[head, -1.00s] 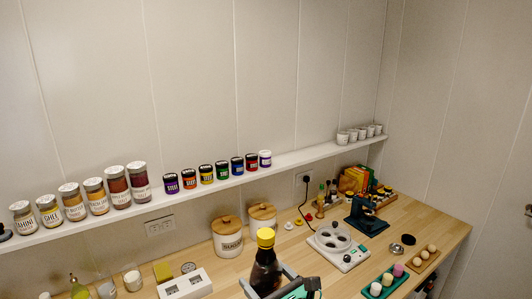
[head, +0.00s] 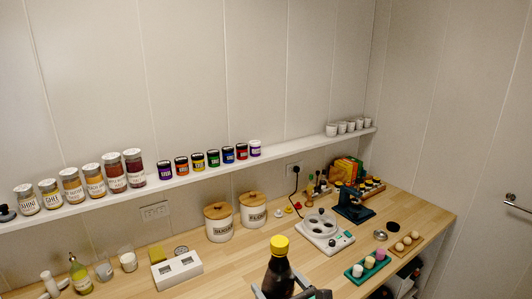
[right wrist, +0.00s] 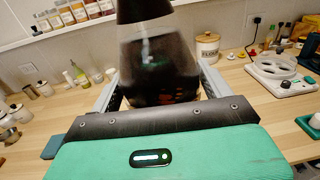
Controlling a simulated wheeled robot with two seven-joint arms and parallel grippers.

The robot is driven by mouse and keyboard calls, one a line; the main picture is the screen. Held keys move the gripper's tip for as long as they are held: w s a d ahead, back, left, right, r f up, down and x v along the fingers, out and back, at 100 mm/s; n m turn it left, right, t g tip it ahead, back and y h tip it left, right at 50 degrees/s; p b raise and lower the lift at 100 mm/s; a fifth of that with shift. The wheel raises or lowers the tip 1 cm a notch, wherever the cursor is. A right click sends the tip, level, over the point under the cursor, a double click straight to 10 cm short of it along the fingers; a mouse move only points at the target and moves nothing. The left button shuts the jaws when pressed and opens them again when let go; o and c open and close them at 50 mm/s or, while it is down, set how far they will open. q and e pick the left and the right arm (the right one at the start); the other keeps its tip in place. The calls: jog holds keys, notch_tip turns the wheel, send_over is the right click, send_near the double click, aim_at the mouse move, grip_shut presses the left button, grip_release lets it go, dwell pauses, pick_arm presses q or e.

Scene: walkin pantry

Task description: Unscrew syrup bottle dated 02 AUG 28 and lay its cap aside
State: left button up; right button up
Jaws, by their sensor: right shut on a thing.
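A dark syrup bottle (head: 278,278) with a yellow cap (head: 279,246) stands upright at the lower middle of the head view. My right gripper (head: 282,291) is shut around its body, partly cut off by the lower edge. In the right wrist view the dark bottle (right wrist: 158,62) fills the space between the two fingers, and its top is out of frame. The cap is on the bottle. I cannot read a date on it. Whether its base touches the counter is hidden. My left gripper is not in view.
To the right are a white appliance (head: 325,235), a dark green device (head: 354,205), a green tray (head: 368,268) and a wooden tray (head: 404,248). Some counter (head: 240,262) is bare.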

jog(key=s+d+f+m+t+h+b, duration=0.1)
jog(key=s+d+f+m+h, duration=0.2)
jog(key=d, duration=0.6)
jog(key=s+d+f+m+t+h+b, duration=0.1)
jog(key=s+d+f+m+h+b, duration=0.1)
jog(key=s+d+f+h, duration=0.4)
jog(key=s+d+f+m, duration=0.1)
jog(key=d, duration=0.2)
jog(key=shift+s+d, duration=0.35)
jog(key=shift+d, duration=0.05)
